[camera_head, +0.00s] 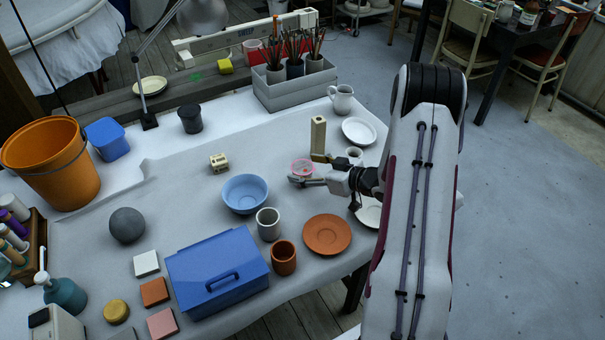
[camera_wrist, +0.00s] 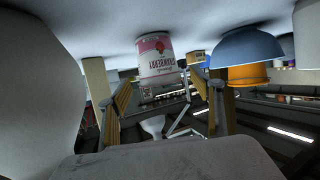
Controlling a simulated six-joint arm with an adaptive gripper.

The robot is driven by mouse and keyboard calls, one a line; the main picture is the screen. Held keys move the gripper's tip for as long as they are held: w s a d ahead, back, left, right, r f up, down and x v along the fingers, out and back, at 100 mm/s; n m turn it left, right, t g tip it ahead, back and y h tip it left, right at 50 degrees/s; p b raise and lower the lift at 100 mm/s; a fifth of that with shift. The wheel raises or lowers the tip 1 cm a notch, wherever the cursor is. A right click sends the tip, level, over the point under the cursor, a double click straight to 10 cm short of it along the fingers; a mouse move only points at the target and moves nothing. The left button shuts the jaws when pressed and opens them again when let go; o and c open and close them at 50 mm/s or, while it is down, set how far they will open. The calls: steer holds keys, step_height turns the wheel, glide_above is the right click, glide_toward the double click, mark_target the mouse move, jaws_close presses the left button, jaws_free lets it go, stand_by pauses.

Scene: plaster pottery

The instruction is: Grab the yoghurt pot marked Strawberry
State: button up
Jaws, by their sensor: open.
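The yoghurt pot (camera_head: 302,167) is a small white-and-pink cup standing on the table. In the wrist view, which is upside down, the pot (camera_wrist: 157,62) shows a pink label reading Strawberry. My gripper (camera_head: 305,171) is open and low over the table, pointing left. In the wrist view its two fingers (camera_wrist: 165,98) are spread wide, with the pot in the gap ahead of the palm. In the head view one finger passes in front of the pot and partly hides its base. I cannot tell whether either finger touches it.
A tall beige block (camera_head: 318,134) stands just behind the gripper. A blue bowl (camera_head: 245,194), a grey cup (camera_head: 268,224) and a terracotta saucer (camera_head: 327,235) stand nearby in front. A white mug (camera_head: 354,156) is close behind the wrist. The table left of the pot is fairly clear.

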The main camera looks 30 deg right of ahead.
steer(key=shift+x, duration=0.95)
steer(key=c, duration=1.3)
